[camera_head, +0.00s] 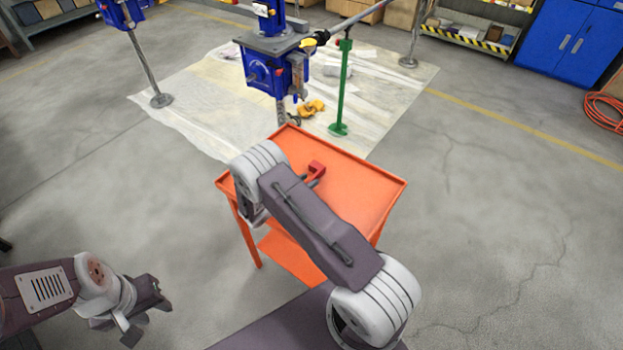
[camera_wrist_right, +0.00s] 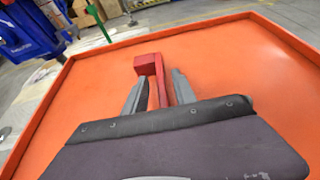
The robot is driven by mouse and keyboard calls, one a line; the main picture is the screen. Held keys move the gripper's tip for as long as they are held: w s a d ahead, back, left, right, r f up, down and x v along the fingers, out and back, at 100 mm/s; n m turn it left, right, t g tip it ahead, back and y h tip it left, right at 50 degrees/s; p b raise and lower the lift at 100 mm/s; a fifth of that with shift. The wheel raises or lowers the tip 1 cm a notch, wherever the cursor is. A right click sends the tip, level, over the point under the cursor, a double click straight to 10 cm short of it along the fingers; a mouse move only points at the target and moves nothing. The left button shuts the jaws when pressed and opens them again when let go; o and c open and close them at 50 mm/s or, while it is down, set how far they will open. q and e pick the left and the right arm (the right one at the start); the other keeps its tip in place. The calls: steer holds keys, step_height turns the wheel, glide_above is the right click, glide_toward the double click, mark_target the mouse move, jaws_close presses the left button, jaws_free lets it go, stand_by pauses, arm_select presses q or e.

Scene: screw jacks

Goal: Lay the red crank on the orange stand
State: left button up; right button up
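The red crank (camera_head: 317,168) is over the top of the orange stand (camera_head: 366,187), near its middle in the head view. In the right wrist view the crank (camera_wrist_right: 150,66) shows a red block at its far end and a bar running back between my fingers. My right gripper (camera_head: 313,181) has its fingers on either side of this bar, low over the stand (camera_wrist_right: 235,62). I cannot tell whether the fingers press on it or whether the crank rests on the surface. My left gripper (camera_head: 150,312) is open and empty, at the lower left, away from the stand.
Behind the stand are a blue screw jack (camera_head: 268,75) and a green post (camera_head: 343,90) on a pale floor sheet (camera_head: 400,85). A yellow object (camera_head: 312,107) lies by the jack. The stand top has a raised rim, and its right part is bare.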

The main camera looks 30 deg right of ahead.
steer(key=v, duration=0.9)
steer(key=shift+s, duration=0.1)
steer(key=s+r+m+g+y, duration=0.4)
steer(key=s+m+g+y, duration=0.35)
steer(key=s+m, duration=0.85)
steer(key=s+a+r+m+t+y, duration=0.2)
steer(key=a+r+m+t+y, duration=0.1)
steer(key=a+r+m+y, duration=0.1)
steer(key=a+m+y, duration=0.1)
steer(key=a+m, duration=0.1)
steer(key=m, duration=0.1)
steer(key=shift+s+t, duration=0.15)
steer(key=shift+t, duration=0.2)
steer(key=shift+r+p, duration=0.45)
